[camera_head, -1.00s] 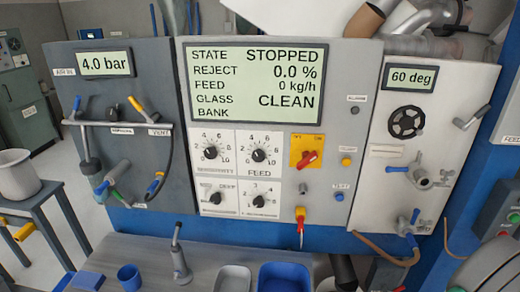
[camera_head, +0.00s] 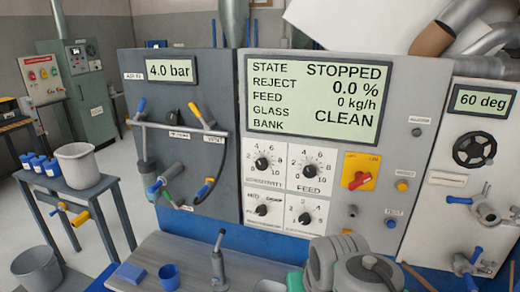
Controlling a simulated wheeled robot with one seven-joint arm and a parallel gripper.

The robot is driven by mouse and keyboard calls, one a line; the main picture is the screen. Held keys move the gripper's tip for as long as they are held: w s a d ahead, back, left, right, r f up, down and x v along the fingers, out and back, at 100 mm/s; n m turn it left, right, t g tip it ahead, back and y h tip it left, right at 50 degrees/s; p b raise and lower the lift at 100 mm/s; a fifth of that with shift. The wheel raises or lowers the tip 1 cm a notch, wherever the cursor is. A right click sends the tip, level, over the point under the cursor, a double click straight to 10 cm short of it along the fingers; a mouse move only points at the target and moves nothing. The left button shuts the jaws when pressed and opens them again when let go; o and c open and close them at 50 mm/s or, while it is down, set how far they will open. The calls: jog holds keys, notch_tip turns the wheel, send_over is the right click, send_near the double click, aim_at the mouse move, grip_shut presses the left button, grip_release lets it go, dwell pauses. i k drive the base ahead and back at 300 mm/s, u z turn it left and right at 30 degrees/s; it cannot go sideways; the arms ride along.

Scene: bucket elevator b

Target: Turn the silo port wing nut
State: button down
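I cannot clearly pick out a wing nut marked as the silo port's. On the white panel (camera_head: 432,215) at the right, a grey round fitting (camera_head: 487,212) carries a small lever, too small to tell whether it is a wing nut. A blue-handled valve (camera_head: 465,262) sits below it, and a black handwheel (camera_head: 474,149) above it. My gripper's fingers are not in view.
The grey control cabinet (camera_head: 190,95) has a display (camera_head: 315,98) reading STOPPED. A bench (camera_head: 185,250) below holds a blue cup (camera_head: 169,277) and a grey lever (camera_head: 218,262). A side table (camera_head: 75,190) with a white bucket (camera_head: 77,165) stands left. Floor between is open.

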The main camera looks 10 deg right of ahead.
aim_at(486, 264)
jog(key=k, duration=1.1)
jog(key=z, duration=1.1)
jog(key=i, duration=1.4)
jog(key=u, duration=0.8)
